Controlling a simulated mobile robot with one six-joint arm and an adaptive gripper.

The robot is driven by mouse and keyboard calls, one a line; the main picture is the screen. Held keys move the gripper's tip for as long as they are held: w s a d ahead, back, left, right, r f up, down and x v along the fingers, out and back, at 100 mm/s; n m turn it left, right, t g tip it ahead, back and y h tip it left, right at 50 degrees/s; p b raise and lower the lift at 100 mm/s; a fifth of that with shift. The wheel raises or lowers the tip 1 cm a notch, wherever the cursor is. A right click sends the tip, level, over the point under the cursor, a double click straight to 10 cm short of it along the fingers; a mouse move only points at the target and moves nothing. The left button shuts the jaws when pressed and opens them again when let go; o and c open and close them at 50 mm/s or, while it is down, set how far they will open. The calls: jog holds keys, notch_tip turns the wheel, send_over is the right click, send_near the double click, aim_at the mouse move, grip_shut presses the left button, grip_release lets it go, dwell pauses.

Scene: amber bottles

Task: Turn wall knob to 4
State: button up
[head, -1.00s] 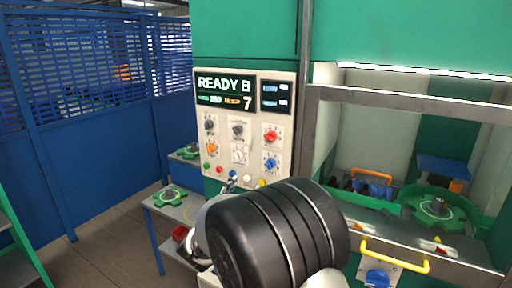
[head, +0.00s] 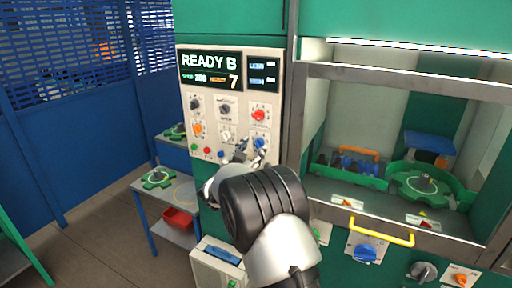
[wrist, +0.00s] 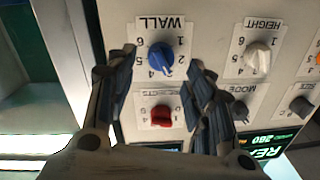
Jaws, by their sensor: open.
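The blue WALL knob (wrist: 161,55) sits on a white numbered plate, which is upside down in the wrist view. Its pointer seems to face the 3, low and right in that view. In the head view the blue knob (head: 259,142) is at the lower right of the control panel. My gripper (wrist: 162,65) is open, with one finger on each side of the knob in the wrist view. I cannot tell whether the fingers touch it.
The panel (head: 211,110) also carries a red knob (wrist: 160,115), a white HEIGHT knob (wrist: 257,57) and a grey MODE knob (wrist: 238,108). The display (head: 209,71) reads READY B and 7.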

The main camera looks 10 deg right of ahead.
aim_at(257, 145)
jog(key=shift+x, duration=1.7)
jog(key=shift+c, duration=0.5)
jog(key=c, duration=1)
